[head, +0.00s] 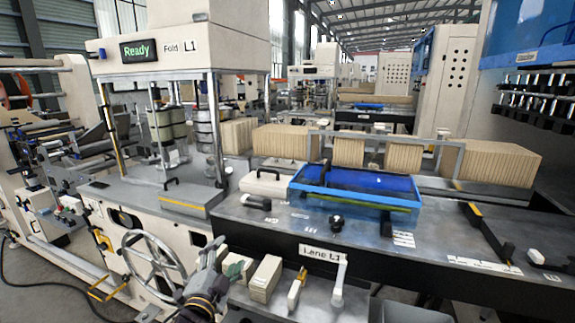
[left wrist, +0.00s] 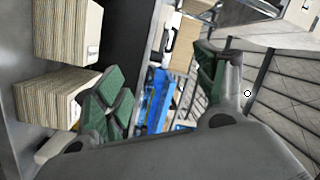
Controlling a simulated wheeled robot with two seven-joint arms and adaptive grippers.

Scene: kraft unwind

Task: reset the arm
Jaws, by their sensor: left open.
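My left gripper (head: 228,260) is low in the head view, in front of the machine bench, to the right of a handwheel (head: 153,262). In the left wrist view its two green-padded fingers (left wrist: 158,88) stand apart, with nothing held between them. Two stacks of kraft sheets, the nearer one (head: 264,279) just right of the gripper, also show in the left wrist view (left wrist: 48,100), beside the left finger and apart from it. My right gripper is not in view.
A blue tray (head: 375,185) sits on the dark bench (head: 450,240) labelled Lane L1. A white lever (head: 340,280) and a yellow-marked handle (head: 296,288) stand at its front. Kraft stacks (head: 490,162) line the back.

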